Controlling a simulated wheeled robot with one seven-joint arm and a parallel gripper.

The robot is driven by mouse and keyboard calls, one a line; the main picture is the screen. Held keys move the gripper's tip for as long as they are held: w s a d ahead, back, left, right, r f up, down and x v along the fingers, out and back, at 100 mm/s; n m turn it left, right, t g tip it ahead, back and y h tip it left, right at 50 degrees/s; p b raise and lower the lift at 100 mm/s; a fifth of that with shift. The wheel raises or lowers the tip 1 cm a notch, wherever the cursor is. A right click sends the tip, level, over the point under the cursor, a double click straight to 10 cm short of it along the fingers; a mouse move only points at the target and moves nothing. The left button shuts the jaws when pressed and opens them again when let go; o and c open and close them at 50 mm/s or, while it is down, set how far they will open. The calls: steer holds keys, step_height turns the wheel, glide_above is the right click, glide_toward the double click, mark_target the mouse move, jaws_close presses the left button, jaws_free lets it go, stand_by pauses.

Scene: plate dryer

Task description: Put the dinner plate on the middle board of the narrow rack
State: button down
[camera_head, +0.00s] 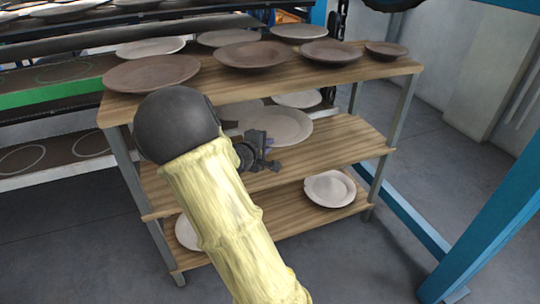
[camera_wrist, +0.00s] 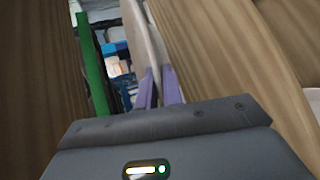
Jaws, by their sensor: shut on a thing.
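The pale dinner plate (camera_head: 280,125) lies roughly level over the middle board (camera_head: 345,143) of the narrow wooden rack, below the top board. My gripper (camera_head: 265,160) reaches in from the rack's front side and is shut on the plate's near rim. In the wrist view the plate (camera_wrist: 147,35) shows edge-on between the purple fingertips (camera_wrist: 160,88). The middle board (camera_wrist: 215,60) runs close beside it there. I cannot tell whether the plate touches the board. My arm hides part of the rack's left side.
The top board (camera_head: 290,76) carries several brown and pale plates. Further pale plates (camera_head: 298,98) stand behind on the middle level. The bottom board (camera_head: 290,215) holds a pale plate (camera_head: 330,188) at right. A blue frame post (camera_head: 490,235) stands at right.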

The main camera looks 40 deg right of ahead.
steer(key=b, duration=0.5)
glide_above(268, 178)
step_height(268, 178, down, 6)
steer(key=shift+w+f, duration=0.1)
steer(key=shift+w, duration=0.15)
steer(key=shift+d, duration=0.2)
steer(key=f+b, duration=0.3)
steer(key=b, duration=0.1)
steer(key=shift+a+f, duration=0.25)
steer(key=shift+f, duration=0.1)
steer(key=shift+d, duration=0.1)
steer(key=c, duration=1.8)
jaws_free()
steer(key=shift+f, duration=0.1)
steer(key=shift+c, duration=0.2)
